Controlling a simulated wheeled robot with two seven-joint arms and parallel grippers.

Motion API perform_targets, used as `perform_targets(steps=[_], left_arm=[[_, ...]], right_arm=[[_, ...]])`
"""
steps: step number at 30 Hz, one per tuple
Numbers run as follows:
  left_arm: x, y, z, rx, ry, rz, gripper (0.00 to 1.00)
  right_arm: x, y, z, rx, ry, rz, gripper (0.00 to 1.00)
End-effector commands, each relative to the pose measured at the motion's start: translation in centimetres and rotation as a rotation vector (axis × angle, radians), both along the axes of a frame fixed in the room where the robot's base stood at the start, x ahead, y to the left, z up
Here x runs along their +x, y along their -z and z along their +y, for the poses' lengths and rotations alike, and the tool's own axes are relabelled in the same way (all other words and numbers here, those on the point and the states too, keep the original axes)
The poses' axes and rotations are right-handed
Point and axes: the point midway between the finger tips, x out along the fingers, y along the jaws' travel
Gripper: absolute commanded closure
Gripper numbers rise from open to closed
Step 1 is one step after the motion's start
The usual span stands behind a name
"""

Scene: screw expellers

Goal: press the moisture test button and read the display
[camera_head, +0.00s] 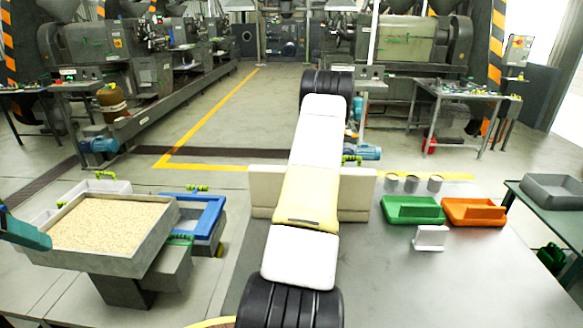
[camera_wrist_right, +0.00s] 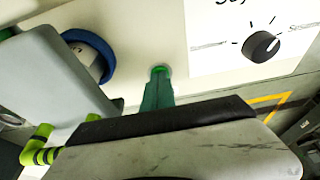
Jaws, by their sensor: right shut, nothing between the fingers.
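The moisture tester appears as a pale box (camera_head: 357,195) in the head view, mostly hidden behind my right arm. In the right wrist view its pale front (camera_wrist_right: 130,35) fills the top, with a black dial knob (camera_wrist_right: 261,46) on a white label at the right. A round green button (camera_wrist_right: 160,69) is on this face. My right gripper (camera_wrist_right: 158,88) shows as narrow teal fingers, shut and empty, with the tip right at the button. I cannot tell whether it touches or presses the button. No display is seen.
A blue-ringed opening (camera_wrist_right: 88,52) is left of the button. In the head view, a green tray (camera_head: 412,210), an orange tray (camera_head: 473,212) and several grey cups stand on the right table. A grain-filled bin (camera_head: 155,240) stands at the left.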

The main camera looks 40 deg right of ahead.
Motion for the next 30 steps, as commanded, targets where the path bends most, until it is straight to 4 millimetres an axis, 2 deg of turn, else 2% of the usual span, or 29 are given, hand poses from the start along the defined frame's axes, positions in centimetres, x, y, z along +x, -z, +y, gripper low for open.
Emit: perform_targets(steps=[7, 18, 23, 26, 30], left_arm=[[0.0, 0.0, 0.0, 0.000, 0.000, 0.000, 0.12], [0.0, 0.0, 0.0, 0.000, 0.000, 0.000, 0.12], [0.0, 0.0, 0.0, 0.000, 0.000, 0.000, 0.12], [0.0, 0.0, 0.0, 0.000, 0.000, 0.000, 0.12], [0.0, 0.0, 0.0, 0.000, 0.000, 0.000, 0.12]], right_arm=[[0.0, 1.9, 0.0, 0.001, 0.000, 0.002, 1.00], [-0.2, 2.0, 0.3, 0.005, 0.000, 0.006, 1.00], [0.2, -0.3, 0.7, 0.001, -0.002, 0.001, 1.00], [0.5, -2.8, 1.1, -0.007, -0.003, -0.007, 1.00], [-0.2, -6.4, 1.7, -0.010, -0.003, -0.010, 1.00]])
